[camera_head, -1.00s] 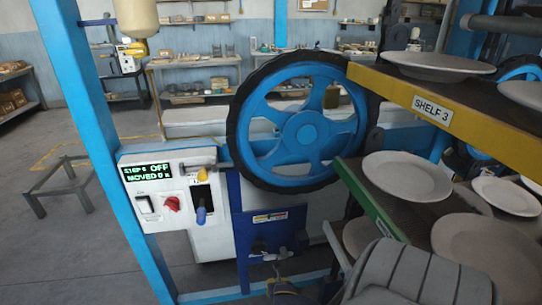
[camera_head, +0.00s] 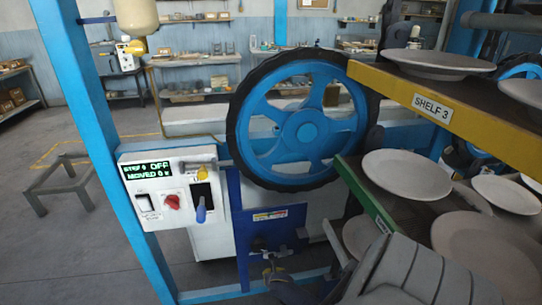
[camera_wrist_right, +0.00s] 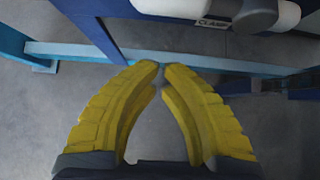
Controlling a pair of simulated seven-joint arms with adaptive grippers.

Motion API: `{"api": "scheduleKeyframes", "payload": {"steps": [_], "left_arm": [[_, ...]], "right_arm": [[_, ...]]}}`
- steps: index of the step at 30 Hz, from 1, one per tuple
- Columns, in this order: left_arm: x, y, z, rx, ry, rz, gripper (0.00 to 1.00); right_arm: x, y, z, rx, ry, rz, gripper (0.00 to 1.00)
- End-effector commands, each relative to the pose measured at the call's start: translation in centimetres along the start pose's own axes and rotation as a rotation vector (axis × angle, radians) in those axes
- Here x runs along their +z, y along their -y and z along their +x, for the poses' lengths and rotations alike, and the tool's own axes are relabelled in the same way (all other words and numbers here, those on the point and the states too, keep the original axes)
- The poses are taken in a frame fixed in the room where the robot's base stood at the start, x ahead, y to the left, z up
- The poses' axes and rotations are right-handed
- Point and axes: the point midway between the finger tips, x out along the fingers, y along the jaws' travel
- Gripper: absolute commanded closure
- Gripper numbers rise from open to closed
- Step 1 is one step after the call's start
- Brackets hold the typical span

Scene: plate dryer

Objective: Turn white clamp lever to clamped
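In the right wrist view, a white lever-like part (camera_wrist_right: 178,8) with a grey rounded hub (camera_wrist_right: 254,15) crosses the top edge, above a label reading CLAMP (camera_wrist_right: 212,23). It is cut off by the frame, so its full position cannot be read. My right gripper (camera_wrist_right: 161,68) points toward the blue frame below it; its yellow fingers are together at the tips with nothing between them, apart from the lever. In the head view, my right gripper (camera_head: 270,266) is small and dark, low in front of the blue panel (camera_head: 275,218). I cannot pick out the lever there. My left gripper is not in view.
A blue handwheel (camera_head: 306,127) stands above the panel. A white control box (camera_head: 172,195) with a red knob (camera_head: 172,202) and blue-handled lever (camera_head: 201,214) is at left. Shelves with plates (camera_head: 407,175) crowd the right.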

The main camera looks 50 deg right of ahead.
Motion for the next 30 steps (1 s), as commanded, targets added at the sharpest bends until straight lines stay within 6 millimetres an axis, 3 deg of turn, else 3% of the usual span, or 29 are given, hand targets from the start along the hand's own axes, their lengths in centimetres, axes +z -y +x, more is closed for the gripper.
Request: {"api": "scheduleKeyframes", "payload": {"steps": [11,30], "left_arm": [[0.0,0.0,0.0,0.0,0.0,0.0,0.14],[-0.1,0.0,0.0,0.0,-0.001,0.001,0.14]], "right_arm": [[0.1,-0.1,1.9,0.001,0.0,0.002,1.0],[3.6,0.0,0.5,0.001,-0.001,0.0,1.0]]}}
